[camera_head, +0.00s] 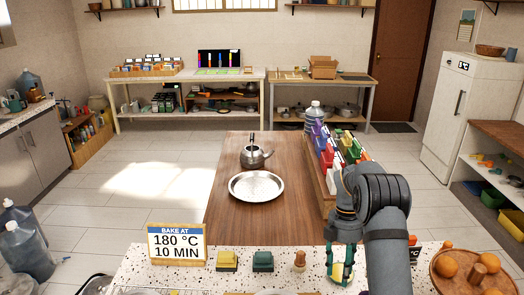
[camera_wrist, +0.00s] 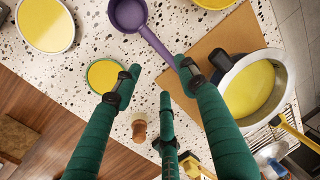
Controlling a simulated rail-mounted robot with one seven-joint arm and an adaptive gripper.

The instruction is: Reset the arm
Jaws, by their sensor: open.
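My gripper (camera_head: 341,268) is at the lower right in the head view, above the speckled counter (camera_head: 205,281). Its green fingers are spread apart and nothing is between them. In the wrist view my gripper (camera_wrist: 158,76) shows open over the counter. Below it there lie a green-rimmed yellow dish (camera_wrist: 104,75), a purple long-handled pan (camera_wrist: 128,14) and a pale pot with yellow inside (camera_wrist: 250,88). A small brown knob-like piece (camera_wrist: 139,130) is by the fingers. My fingers overlap these things in the picture; I see no contact.
A fruit tray (camera_head: 436,268) is at right.

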